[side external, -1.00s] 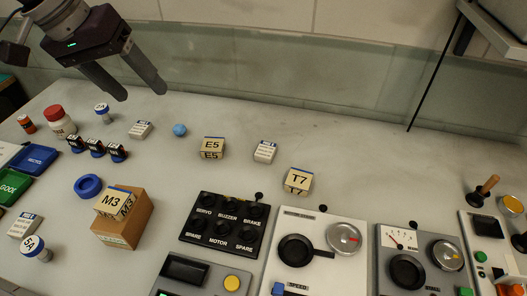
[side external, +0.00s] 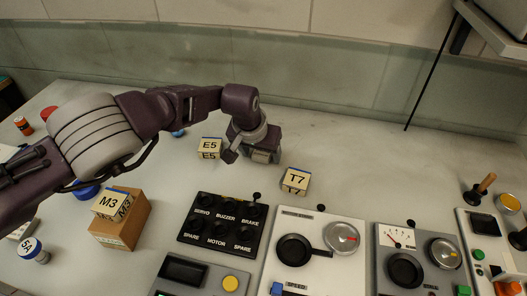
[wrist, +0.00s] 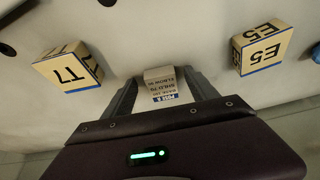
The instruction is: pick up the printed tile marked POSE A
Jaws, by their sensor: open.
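The printed tile (wrist: 160,86) is a small pale block with lines of dark print and a blue band that seems to begin with POSE; its last letter is too small to read. In the wrist view it lies between the two fingers of my gripper (wrist: 159,77), which are open on either side of it with a small gap. In the side view my gripper (side external: 255,155) is low over the bench between the E5 block and the T7 block, and it largely hides the tile there.
The E5 block (side external: 209,148) stands close on the left and the T7 block (side external: 296,181) close on the right. A black switch panel (side external: 222,225) and a grey dial panel (side external: 312,250) lie in front.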

